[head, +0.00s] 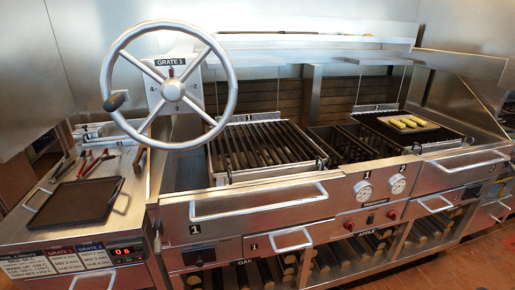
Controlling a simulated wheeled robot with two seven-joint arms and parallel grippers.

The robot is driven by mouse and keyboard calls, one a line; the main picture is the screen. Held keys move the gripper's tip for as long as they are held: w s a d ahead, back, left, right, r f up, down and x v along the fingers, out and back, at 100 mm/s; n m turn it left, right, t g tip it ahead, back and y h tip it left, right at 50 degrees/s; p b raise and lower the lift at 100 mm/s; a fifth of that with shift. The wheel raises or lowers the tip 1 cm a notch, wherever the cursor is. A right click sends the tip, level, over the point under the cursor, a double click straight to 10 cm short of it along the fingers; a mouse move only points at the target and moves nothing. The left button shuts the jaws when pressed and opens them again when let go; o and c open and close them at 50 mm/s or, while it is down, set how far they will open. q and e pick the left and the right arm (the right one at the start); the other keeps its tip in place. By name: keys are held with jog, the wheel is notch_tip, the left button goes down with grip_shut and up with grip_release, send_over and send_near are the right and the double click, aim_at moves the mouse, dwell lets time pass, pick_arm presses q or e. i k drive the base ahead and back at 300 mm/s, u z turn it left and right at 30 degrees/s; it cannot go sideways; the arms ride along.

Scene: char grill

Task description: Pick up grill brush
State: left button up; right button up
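I cannot make out a grill brush for certain. Several slim tools (97,163) with dark and reddish parts lie on the steel side counter at the left, behind a black flat plate. They are too small to tell whether one is a brush. A few small dark items also lie on the high steel shelf (290,41) at the back, too small to name. Neither of my grippers is in view.
A large spoked handwheel (222,103) stands at the front left of the grill. Slatted grate (265,146) is left of centre. A tray (388,120) with yellowish food sits on the right grate. The black plate (75,200) covers much of the left counter. Front handles (262,208) jut out.

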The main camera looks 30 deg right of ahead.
aim_at(143, 149)
jog(key=u, duration=0.45)
jog(key=i, duration=1.1)
jog(key=z, duration=0.75)
jog(key=i, duration=0.6)
jog(key=z, duration=0.55)
